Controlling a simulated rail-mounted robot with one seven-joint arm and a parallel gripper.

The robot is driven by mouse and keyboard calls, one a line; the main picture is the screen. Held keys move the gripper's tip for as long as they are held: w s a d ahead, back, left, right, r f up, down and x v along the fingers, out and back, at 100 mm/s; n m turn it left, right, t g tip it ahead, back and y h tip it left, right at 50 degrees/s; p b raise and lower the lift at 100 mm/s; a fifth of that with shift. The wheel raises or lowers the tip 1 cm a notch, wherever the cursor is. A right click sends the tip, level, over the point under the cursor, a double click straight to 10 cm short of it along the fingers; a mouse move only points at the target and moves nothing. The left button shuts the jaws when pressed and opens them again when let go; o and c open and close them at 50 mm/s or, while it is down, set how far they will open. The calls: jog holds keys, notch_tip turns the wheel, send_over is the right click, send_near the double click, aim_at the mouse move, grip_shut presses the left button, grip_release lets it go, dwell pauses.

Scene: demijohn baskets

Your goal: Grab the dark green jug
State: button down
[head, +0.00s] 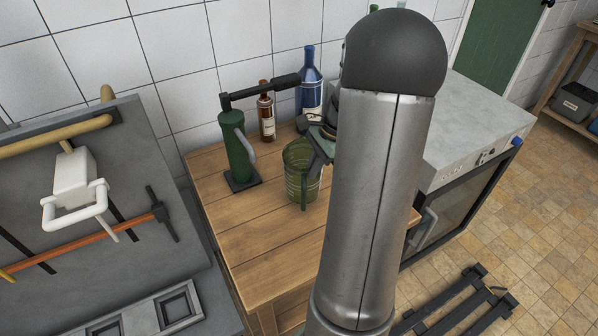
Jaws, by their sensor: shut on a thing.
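The dark green jug (298,171) stands upright on the wooden table, translucent, ribbed and open at the top. My gripper (316,160) is at the jug's right side, with a dark finger reaching down over its rim and side. It is shut on the jug. My large grey arm hides part of the gripper and the area to the right of the jug. I cannot tell whether the jug's base is touching the table.
A green bench device with a black lever (237,148) stands close left of the jug. A brown bottle (266,112) and a blue bottle (310,85) stand behind it. The wooden table (255,240) is clear in front. A grey-topped cabinet (470,120) is at right.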

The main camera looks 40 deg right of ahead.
jog(key=shift+s+d, duration=0.25)
jog(key=shift+d, duration=0.65)
jog(key=shift+s+d, duration=0.3)
jog(key=shift+d, duration=0.55)
jog(key=shift+s+d, duration=0.25)
jog(key=shift+d, duration=0.65)
